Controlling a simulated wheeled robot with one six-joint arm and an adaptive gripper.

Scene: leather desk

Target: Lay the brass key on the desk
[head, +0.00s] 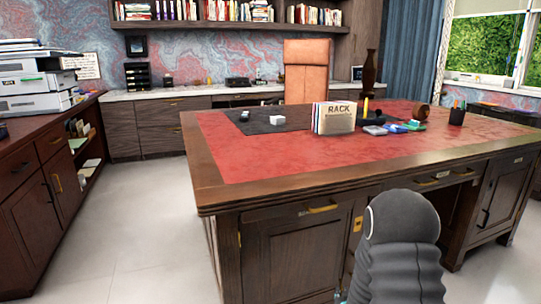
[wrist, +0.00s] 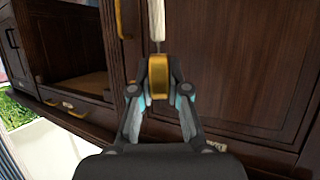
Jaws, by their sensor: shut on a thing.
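My gripper (wrist: 158,90) is shut on a gold-coloured piece, the brass key (wrist: 158,72), held upright between the fingertips in the wrist view. A pale cord-like or tag-like strip (wrist: 156,20) shows just above it; I cannot tell whether it is joined to the key. The key's full shape is not clear. Dark wooden cabinet fronts lie behind it. The desk (head: 240,160), with a red leather top and wooden rim, fills the middle of the head view. My arm stands before its front side, and the key is hidden there.
On the desk are a dark mat (head: 262,125) with a white block (head: 277,119), a book rack (head: 333,118), several small coloured items and a pen cup (head: 457,113). The red surface at front left is bare. A side cabinet (head: 45,160) stands left; pale floor lies between.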

